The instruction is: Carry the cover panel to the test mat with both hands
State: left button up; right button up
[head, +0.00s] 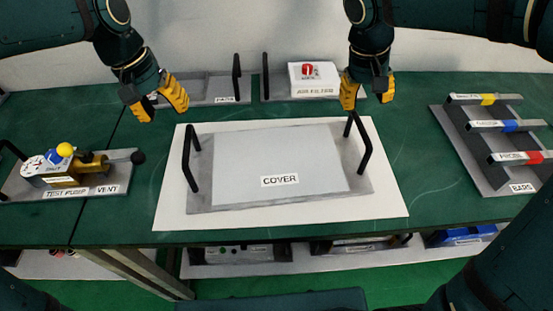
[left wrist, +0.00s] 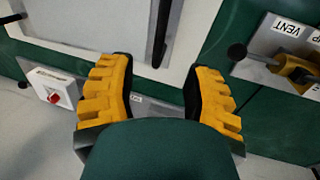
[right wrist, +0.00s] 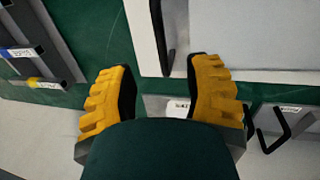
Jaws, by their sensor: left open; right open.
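The grey cover panel (head: 225,199), labelled COVER, lies flat on a white mat (head: 388,203) on the green table. It has a black handle at its left end (head: 187,165) and another at its right end (head: 364,150). My left gripper (head: 163,108) is open and empty, above and behind the left handle; that handle (left wrist: 162,38) shows just beyond its fingertips in the left wrist view. My right gripper (head: 368,100) is open and empty, near the right handle and apparently above it. In the right wrist view this handle (right wrist: 160,38) is beyond the fingertips, nearer the right finger.
A test pump plate (head: 105,188) stands at left and a plate of bars (head: 470,172) at right. Two handled trays stand behind, one (head: 215,88) at centre left, one with a white box (head: 313,80). More items sit on a lower shelf (head: 300,264).

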aim_at(186, 139)
pick_arm(q)
jog(key=f, duration=0.3)
jog(key=d+f, duration=0.1)
jog(key=f, duration=0.3)
jog(key=d+f, duration=0.1)
jog(key=f, duration=0.2)
jog(key=shift+f, duration=0.15)
pick_arm(e)
jog(key=f, duration=0.3)
jog(key=d+f, duration=0.1)
jog(key=f, duration=0.3)
jog(key=d+f, duration=0.1)
jog(key=f, duration=0.2)
jog(key=shift+f, duration=0.15)
pick_arm(q)
jog(key=shift+c, duration=0.4)
pick_arm(e)
jog(key=shift+c, duration=0.4)
pick_arm(q)
grip_shut()
pick_arm(e)
grip_shut()
pick_arm(q)
jog(key=shift+w, duration=0.1)
pick_arm(e)
jog(key=shift+w, duration=0.1)
